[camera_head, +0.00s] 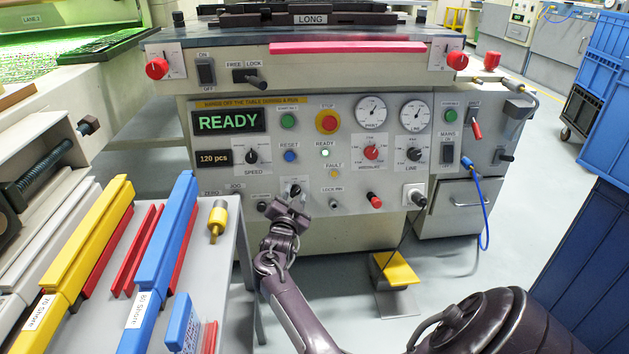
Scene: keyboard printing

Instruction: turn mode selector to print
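A small selector knob on a pale plate (293,186) shows low on the machine's front panel, just above my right gripper. It appears to be the mode selector, near the JOG label. Its markings are too small to read and its lower part is hidden by the gripper, so its setting is unclear. My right gripper (291,207) is at the panel, right below and in front of this knob. I cannot tell whether its fingers touch the knob or how far apart they are. My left gripper is out of view.
The panel's displays read READY (229,121) and 120 pcs (213,158). A black knob (262,206) and a red knob (374,200) flank the gripper. A side table (225,265) with coloured squeegees stands left. A yellow pedal (396,269) is below; blue crates (590,260) stand right.

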